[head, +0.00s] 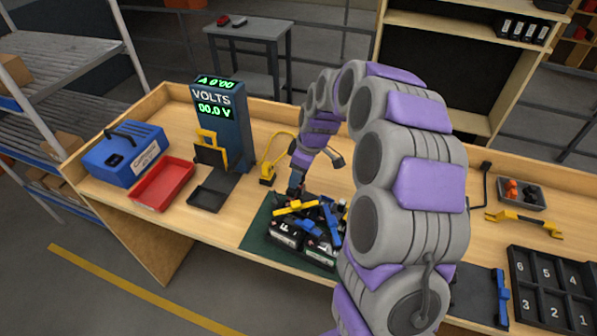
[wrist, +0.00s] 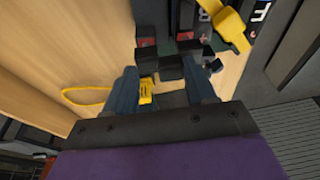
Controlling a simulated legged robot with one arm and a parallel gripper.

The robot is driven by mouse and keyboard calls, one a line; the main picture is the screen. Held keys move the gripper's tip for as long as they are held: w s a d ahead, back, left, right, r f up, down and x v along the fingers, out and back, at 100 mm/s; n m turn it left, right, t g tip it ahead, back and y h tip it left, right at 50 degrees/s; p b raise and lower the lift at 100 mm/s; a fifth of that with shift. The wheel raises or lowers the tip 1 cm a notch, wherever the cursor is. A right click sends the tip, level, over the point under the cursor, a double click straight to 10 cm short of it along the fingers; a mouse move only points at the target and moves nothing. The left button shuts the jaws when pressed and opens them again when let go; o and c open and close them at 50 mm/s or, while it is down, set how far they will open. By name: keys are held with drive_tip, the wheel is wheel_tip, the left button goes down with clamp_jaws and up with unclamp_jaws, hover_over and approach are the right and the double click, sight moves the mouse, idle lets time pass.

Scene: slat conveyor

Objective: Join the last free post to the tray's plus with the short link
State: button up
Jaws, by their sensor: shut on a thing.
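The tray's battery cells (head: 284,234) stand on a green mat (head: 254,237) at the bench's middle, some lettered. Yellow (head: 296,208) and blue (head: 331,226) links lie across their tops. A yellow link (wrist: 232,30) also shows at the top of the wrist view. My gripper (head: 296,188) is over the back left of the cells. In the wrist view my gripper (wrist: 167,88) is shut on a dark piece (wrist: 172,67), which looks like the short link. I cannot tell whether it touches a post. The free post and the plus cannot be made out; my arm hides the tray's right side.
A volt meter (head: 222,122), red bin (head: 162,184) and blue case (head: 127,153) stand at left. A yellow lead (head: 268,173) lies behind the mat. At right are a numbered black rack (head: 550,290), a yellow-handled tool (head: 525,222) and a small grey bin (head: 521,193).

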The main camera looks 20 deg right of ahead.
drive_tip(key=shift+d+b+x, duration=0.2)
drive_tip(key=shift+b+x, duration=0.1)
drive_tip(key=shift+x, duration=0.65)
drive_tip(key=o, duration=1.5)
drive_tip(key=shift+s+f, duration=0.1)
drive_tip(key=p+v, duration=0.1)
drive_tip(key=v, duration=1.6)
drive_tip(key=shift+d+p, duration=0.1)
drive_tip(key=shift+p, duration=0.3)
drive_tip(key=s+a+m+g+h+b, duration=0.15)
drive_tip(key=s+a, duration=0.25)
drive_tip(key=s, duration=0.5)
drive_tip(key=s+a+m+y, duration=0.1)
drive_tip(key=s+a+m, duration=0.25)
drive_tip(key=s, duration=0.65)
drive_tip(key=s+f+m, duration=0.1)
drive_tip(key=s+f, duration=0.1)
drive_tip(key=s, duration=0.4)
drive_tip(key=s+f+m+g+h, duration=0.1)
drive_tip(key=s+f+m, duration=0.1)
drive_tip(key=s, duration=0.4)
drive_tip(key=s+f+m+h+b, duration=0.1)
drive_tip(key=s+f+m, duration=0.1)
drive_tip(key=s, duration=0.4)
drive_tip(key=shift+s+d+g, duration=0.1)
drive_tip(key=shift+d+g, duration=0.05)
drive_tip(key=shift+g, duration=0.2)
